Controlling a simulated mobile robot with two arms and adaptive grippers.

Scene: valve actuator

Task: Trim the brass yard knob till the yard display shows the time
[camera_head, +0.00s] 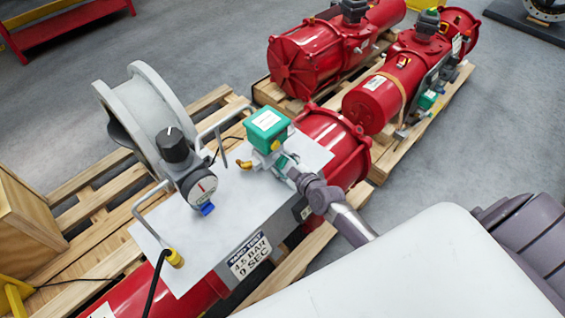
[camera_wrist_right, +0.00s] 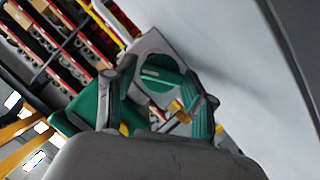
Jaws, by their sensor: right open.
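A plate (camera_head: 247,256) reads "YARD TEST 4.5 BAR 9 SEC". My right gripper (camera_head: 286,168) is at the box's lower right. In the right wrist view my right gripper (camera_wrist_right: 163,95) is open, its fingers on either side of a round green part (camera_wrist_right: 165,72); contact is unclear. A brass part (camera_wrist_right: 182,112) shows below. My left gripper is out of view.
A round gauge (camera_head: 200,187) with a black knob (camera_head: 173,143) above it stands left of the box. Bent metal handles (camera_head: 146,203) and a black cable (camera_head: 156,280) are nearby. More red actuators (camera_head: 385,88) rest on pallets behind. Grey floor is free at the right.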

